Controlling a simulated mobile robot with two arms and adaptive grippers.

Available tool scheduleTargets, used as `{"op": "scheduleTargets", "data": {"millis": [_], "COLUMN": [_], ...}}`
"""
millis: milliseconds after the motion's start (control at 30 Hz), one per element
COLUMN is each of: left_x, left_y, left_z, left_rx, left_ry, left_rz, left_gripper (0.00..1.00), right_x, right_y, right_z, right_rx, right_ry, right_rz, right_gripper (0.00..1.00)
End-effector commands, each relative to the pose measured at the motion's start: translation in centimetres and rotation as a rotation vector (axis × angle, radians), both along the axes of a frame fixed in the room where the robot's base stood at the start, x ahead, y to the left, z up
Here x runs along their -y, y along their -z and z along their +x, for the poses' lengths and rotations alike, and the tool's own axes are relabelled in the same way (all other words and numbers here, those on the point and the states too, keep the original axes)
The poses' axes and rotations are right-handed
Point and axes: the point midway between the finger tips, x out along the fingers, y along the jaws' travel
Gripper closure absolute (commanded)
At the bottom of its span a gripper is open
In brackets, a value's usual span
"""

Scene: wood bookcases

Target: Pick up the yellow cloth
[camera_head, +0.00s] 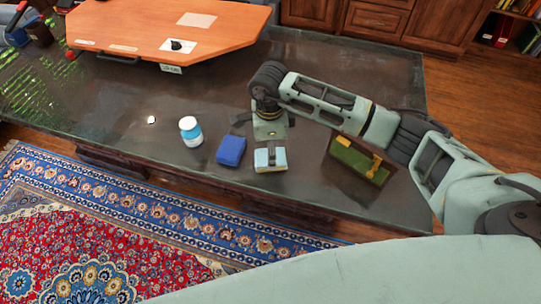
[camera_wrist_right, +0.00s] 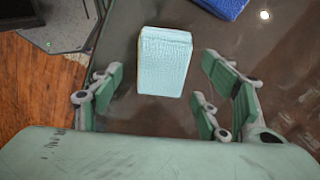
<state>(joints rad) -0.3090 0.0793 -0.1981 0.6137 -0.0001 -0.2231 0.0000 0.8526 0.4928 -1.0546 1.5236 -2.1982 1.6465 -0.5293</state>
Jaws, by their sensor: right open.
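I see no plain yellow cloth for certain. A flat green item with a yellow strip and dark edges (camera_head: 358,160) shows at the right of the dark table; I cannot tell what it is. My right gripper (camera_head: 270,136) points down over the table beside a light blue block (camera_head: 278,162). In the right wrist view the open fingers of the gripper (camera_wrist_right: 172,100) are spread wide, and the same light blue block (camera_wrist_right: 165,62) lies ahead between them, not gripped. My left gripper is out of view.
A blue item (camera_head: 231,150) lies left of the block, also at the top of the wrist view (camera_wrist_right: 224,6). A white and blue bottle (camera_head: 190,131) stands further left. An orange board (camera_head: 165,35) is at the back of the glossy table (camera_head: 110,105). A patterned rug lies in front.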

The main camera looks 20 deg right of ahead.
Motion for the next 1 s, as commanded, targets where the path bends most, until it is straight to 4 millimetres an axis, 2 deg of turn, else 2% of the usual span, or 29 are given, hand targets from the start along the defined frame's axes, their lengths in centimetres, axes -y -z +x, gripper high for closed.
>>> {"op": "scheduleTargets", "data": {"millis": [67,167,300,433,567,1000], "left_x": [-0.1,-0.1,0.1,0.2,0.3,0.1], "left_y": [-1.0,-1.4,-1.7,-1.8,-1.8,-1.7], "left_z": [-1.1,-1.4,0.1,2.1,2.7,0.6], "left_rx": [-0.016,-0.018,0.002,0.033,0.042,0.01], "left_ry": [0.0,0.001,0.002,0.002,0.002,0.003], "left_rz": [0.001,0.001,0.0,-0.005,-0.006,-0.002], "left_gripper": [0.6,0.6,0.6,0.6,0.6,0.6], "right_x": [0.2,0.4,0.4,0.4,0.4,0.4], "right_y": [0.9,2.5,4.0,4.3,4.3,4.3], "right_z": [-0.2,-0.1,0.0,0.1,0.1,0.1], "right_rx": [-0.006,-0.005,-0.003,0.002,0.001,0.001], "right_ry": [0.002,0.002,0.001,-0.001,0.0,0.0], "right_rz": [0.001,0.002,0.003,0.003,0.003,0.003], "right_gripper": [0.31,0.31,0.31,0.31,0.31,0.7]}}
